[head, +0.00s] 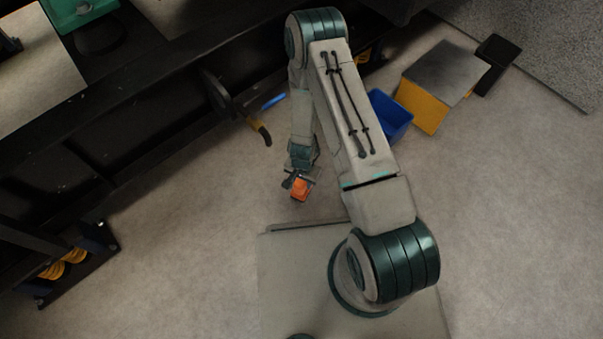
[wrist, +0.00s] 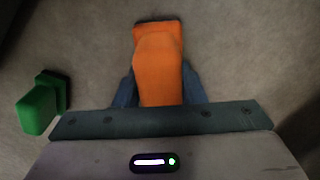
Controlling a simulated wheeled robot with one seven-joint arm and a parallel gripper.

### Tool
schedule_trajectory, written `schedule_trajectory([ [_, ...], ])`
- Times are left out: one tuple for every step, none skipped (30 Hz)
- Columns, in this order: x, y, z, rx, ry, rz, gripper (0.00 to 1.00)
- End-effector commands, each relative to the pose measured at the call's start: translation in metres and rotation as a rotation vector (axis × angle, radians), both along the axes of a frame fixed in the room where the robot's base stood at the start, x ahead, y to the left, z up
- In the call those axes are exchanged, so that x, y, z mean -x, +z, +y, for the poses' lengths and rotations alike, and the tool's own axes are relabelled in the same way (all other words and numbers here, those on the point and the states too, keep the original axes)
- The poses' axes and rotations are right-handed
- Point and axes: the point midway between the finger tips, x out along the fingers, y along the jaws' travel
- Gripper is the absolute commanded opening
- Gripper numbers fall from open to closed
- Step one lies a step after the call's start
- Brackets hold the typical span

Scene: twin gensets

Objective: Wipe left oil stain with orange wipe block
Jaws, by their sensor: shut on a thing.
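The orange wipe block (head: 299,188) is held in my gripper (head: 296,182), low in front of my base in the head view. In the wrist view the orange wipe block (wrist: 160,60) stands between the two blue-grey fingers of my gripper (wrist: 160,88), which are shut on it. Grey floor shows around the block. I cannot tell whether the block touches the floor. No oil stain can be made out in either view.
A green block (wrist: 40,105) is on the floor left of my gripper. A blue bin (head: 391,116), a yellow box with a grey top (head: 428,105) and a black bin (head: 495,62) stand at the upper right. A dark machine frame (head: 150,110) runs along the left.

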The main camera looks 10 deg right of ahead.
Motion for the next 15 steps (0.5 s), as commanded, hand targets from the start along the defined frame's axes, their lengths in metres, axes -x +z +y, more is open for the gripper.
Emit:
schedule_trajectory([
  [0.0, 0.009, 0.0, 0.0, 0.001, 0.0, 0.15],
  [0.0, 0.011, 0.0, 0.0, 0.001, 0.0, 0.15],
  [0.0, 0.015, 0.0, 0.0, 0.001, 0.0, 0.15],
  [0.0, 0.017, 0.0, 0.0, 0.001, 0.0, 0.15],
  [0.0, 0.02, 0.0, 0.0, 0.001, 0.0, 0.15],
  [0.0, 0.023, 0.0, 0.0, 0.001, 0.0, 0.15],
  [0.0, 0.024, 0.0, 0.0, 0.001, 0.0, 0.15],
  [0.0, 0.026, 0.0, 0.0, 0.001, 0.0, 0.15],
  [0.0, 0.027, 0.0, 0.0, 0.001, 0.0, 0.15],
  [0.0, 0.027, 0.0, 0.0, 0.001, 0.0, 0.15],
  [0.0, 0.027, 0.0, 0.0, 0.001, 0.0, 0.15],
  [0.0, 0.027, 0.0, 0.0, 0.001, 0.0, 0.15],
  [0.0, 0.027, 0.0, 0.0, 0.001, 0.0, 0.15],
  [0.0, 0.027, 0.0, 0.0, 0.001, 0.0, 0.15],
  [0.0, 0.027, 0.0, 0.0, 0.001, 0.0, 0.15],
])
